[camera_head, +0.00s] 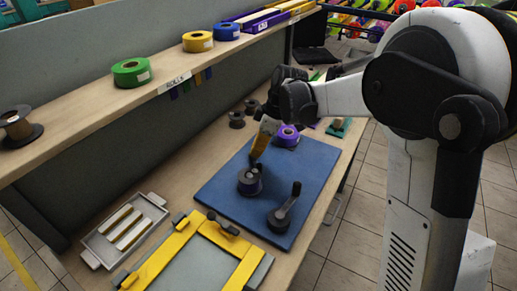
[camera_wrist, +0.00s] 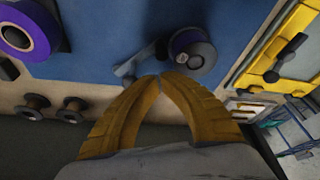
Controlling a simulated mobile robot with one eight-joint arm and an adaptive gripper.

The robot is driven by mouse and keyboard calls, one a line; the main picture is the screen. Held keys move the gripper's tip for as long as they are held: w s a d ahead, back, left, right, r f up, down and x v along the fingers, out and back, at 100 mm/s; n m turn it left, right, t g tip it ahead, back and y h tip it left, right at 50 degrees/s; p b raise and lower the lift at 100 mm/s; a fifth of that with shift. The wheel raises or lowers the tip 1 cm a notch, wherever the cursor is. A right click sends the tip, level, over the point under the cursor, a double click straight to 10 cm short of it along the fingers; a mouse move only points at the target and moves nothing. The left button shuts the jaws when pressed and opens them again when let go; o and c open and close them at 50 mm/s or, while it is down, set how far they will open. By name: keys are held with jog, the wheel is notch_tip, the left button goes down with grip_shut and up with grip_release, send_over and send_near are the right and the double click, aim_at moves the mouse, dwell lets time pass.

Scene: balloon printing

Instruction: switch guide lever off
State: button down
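A dark lever with an upright knob (camera_head: 285,208) stands on the blue board (camera_head: 222,200) in the head view. Beside it is a dark-capped spool with purple tape (camera_head: 250,183), which also shows in the wrist view (camera_wrist: 190,50). A short grey arm (camera_wrist: 133,63) sits left of that spool in the wrist view. I cannot tell which is the guide lever. My gripper (camera_head: 254,160) points down over the board, just behind the spool. In the wrist view its yellow fingers (camera_wrist: 163,79) meet at the tips with nothing seen between them. Contact with the arm or spool is unclear.
A purple tape roll (camera_head: 287,135) lies at the board's far edge. Small dark spools (camera_head: 237,119) stand behind it on the left. A yellow frame (camera_head: 162,257) and a grey tray (camera_head: 92,245) are at the front. A shelf (camera_head: 82,112) with tape rolls runs along the left.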

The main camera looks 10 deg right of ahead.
aim_at(257, 160)
jog(key=b+x, duration=0.1)
jog(key=x, duration=0.4)
jog(key=shift+a+f+b, duration=0.1)
jog(key=shift+f+b, duration=0.1)
jog(key=shift+b, duration=0.1)
jog(key=shift+d+n, duration=0.3)
jog(key=shift+n, duration=0.1)
jog(key=shift+d, duration=0.1)
jog(key=shift+d+r+n+g+p, duration=0.1)
jog(key=shift+d+n+g+p, duration=0.35)
jog(key=shift+d+n, duration=0.35)
jog(key=shift+w+d+p, duration=0.15)
jog(key=shift+d+p, duration=0.1)
jog(key=shift+d, duration=0.4)
jog(key=shift+w+d+p, duration=0.2)
jog(key=shift+d, duration=0.45)
